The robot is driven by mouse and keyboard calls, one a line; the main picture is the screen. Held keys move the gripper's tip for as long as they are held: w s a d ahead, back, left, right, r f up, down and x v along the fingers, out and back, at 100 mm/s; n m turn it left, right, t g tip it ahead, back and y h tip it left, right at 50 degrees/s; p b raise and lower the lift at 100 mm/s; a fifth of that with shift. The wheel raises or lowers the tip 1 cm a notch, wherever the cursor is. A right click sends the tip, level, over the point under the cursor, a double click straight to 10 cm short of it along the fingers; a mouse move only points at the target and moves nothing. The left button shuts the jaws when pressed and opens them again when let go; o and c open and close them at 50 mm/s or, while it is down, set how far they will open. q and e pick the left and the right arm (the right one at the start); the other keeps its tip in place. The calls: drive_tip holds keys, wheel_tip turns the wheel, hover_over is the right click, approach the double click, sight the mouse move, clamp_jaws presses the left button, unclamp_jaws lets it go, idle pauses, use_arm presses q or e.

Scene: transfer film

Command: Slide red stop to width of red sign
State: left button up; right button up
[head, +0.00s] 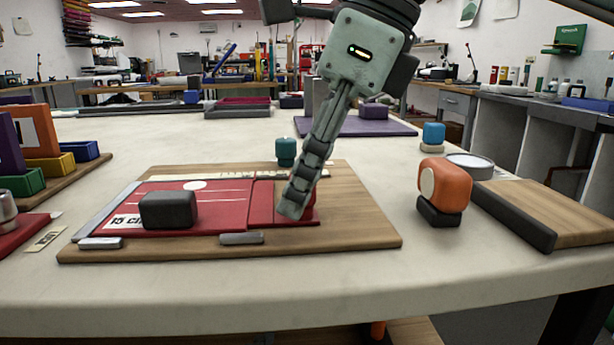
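The red sign (225,199), with white lines, a white dot and partly hidden white lettering, lies flat on a wooden board (360,222). The red stop (262,203) is a narrow red plate at the sign's right edge; I see no clear gap between them. A red raised part (309,208) of the stop is partly hidden behind my fingers. My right gripper (295,207) points down at the stop, its fingertips at this raised part. The fingers overlap from this side, so I cannot tell whether they grip it. My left gripper is not in view.
A dark block (168,210) sits on the sign. Grey clamps (241,238) lie along the board's front. A teal knob (286,151) stands behind the board. An orange block (444,185) and another wooden board (560,212) are at right. Coloured trays (60,166) are at left.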

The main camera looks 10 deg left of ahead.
idle(0.3)
drive_tip(key=v, duration=1.2)
